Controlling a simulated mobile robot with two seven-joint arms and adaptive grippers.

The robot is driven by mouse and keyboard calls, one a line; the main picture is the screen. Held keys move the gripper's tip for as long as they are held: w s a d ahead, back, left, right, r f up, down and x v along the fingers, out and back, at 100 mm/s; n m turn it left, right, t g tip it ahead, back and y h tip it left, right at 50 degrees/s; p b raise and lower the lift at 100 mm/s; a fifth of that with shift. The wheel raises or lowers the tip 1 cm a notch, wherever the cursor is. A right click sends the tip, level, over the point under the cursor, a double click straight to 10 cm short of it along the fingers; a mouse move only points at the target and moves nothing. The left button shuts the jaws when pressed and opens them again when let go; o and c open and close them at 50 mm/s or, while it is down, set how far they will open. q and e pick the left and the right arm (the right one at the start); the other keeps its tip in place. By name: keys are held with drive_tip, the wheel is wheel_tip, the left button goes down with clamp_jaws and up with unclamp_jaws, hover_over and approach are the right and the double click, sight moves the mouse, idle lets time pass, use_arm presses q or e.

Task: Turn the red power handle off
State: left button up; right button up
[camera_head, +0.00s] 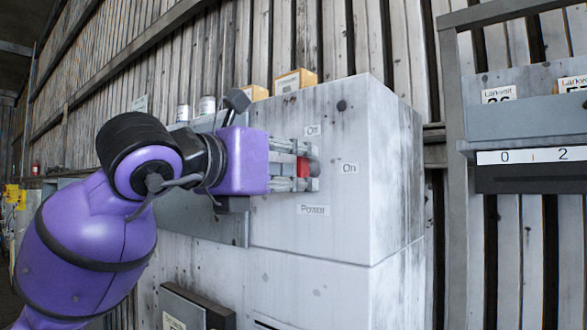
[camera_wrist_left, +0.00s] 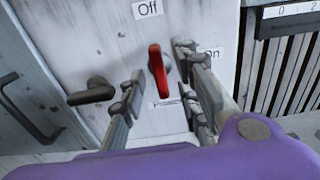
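The red power handle (camera_head: 303,167) is on the front of a worn white cabinet (camera_head: 345,235). In the left wrist view the red handle (camera_wrist_left: 158,66) looks long and roughly upright; its exact turn is hard to tell. An "Off" label (camera_wrist_left: 147,8) is above it, an "On" label (camera_head: 349,168) to its right and a "Power" label (camera_head: 313,210) below. My left gripper (camera_head: 312,167) is at the cabinet front, its fingers apart on either side of the handle. In the wrist view (camera_wrist_left: 157,80) the right finger is close to the handle, with a wider gap at left.
A dark lever knob (camera_wrist_left: 92,92) and a black bar handle (camera_wrist_left: 22,105) are left of the red handle. Small yellow boxes (camera_head: 296,80) and cans (camera_head: 207,105) are behind the arm. A grey shelf rack (camera_head: 520,125) stands at right.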

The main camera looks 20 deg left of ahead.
use_arm(q)
drive_tip(key=v, duration=1.2)
drive_tip(key=shift+w, duration=0.1)
